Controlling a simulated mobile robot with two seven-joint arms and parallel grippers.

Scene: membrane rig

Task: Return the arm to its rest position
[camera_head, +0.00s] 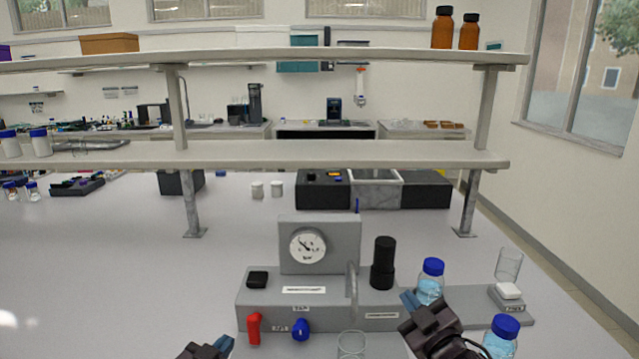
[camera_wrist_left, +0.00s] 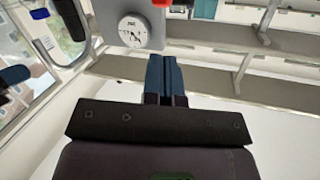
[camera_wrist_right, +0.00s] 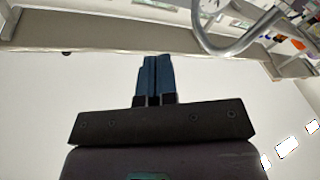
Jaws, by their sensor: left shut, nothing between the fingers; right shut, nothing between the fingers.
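My left gripper (camera_head: 222,345) shows at the bottom edge of the head view, left of the rig's red handle (camera_head: 254,328). Its blue fingers (camera_wrist_left: 165,78) are closed together and empty in the left wrist view. My right gripper (camera_head: 408,300) is in front of the rig's right part, between the rig and the blue-capped bottles. Its blue fingers (camera_wrist_right: 154,78) are closed together with nothing between them in the right wrist view. The grey membrane rig (camera_head: 262,300) carries a round gauge (camera_head: 307,245), a black cylinder (camera_head: 383,262) and a bent metal tube (camera_head: 352,282).
A blue-capped bottle (camera_head: 430,282) stands right of the rig, and another bottle (camera_head: 502,336) is nearer. A clear beaker (camera_head: 351,345) is at the front. A glass (camera_head: 508,264) stands near a small scale (camera_head: 512,306). A shelf (camera_head: 300,153) spans the bench behind. The bench's left side (camera_head: 100,270) is clear.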

